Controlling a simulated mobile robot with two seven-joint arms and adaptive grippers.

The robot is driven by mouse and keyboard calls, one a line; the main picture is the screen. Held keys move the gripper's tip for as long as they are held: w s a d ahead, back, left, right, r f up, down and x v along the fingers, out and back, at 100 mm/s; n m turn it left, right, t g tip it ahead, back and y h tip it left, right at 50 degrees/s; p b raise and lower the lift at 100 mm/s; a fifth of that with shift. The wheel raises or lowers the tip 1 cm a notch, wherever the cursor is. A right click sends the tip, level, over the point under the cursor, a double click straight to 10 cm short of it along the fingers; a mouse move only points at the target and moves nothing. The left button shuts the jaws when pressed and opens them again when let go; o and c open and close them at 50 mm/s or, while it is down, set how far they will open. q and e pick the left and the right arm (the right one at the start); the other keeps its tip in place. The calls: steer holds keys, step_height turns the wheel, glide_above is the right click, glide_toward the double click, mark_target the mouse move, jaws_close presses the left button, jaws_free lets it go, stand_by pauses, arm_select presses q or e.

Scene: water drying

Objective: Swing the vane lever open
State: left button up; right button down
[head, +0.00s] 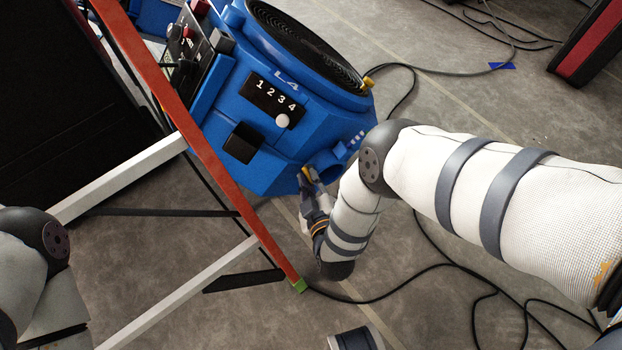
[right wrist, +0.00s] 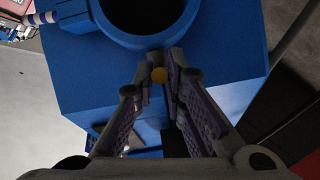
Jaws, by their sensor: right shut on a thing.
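A blue machine (head: 275,120) stands on the floor at the top centre of the head view, with a black 1-2-3-4 panel (head: 272,98) and a round black grille on top. Low on its near side is a round blue outlet (head: 328,163). My right gripper (head: 307,176) is at this outlet, its fingers around a small yellow lever (head: 305,172). Most of the lever is hidden by the fingers. My left gripper is out of view.
A red rail with white struts (head: 215,185) crosses the left side, close to the machine. Black cables (head: 425,268) lie on the grey floor. A dark red-edged box (head: 590,42) stands at the top right. Open floor lies right of the machine.

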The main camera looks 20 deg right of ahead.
steer(key=c, duration=1.7)
jaws_free()
steer(key=shift+o, duration=0.2)
steer(key=shift+s, duration=0.1)
steer(key=v, duration=1.1)
steer(key=shift+s, duration=0.4)
steer(key=shift+r, duration=0.1)
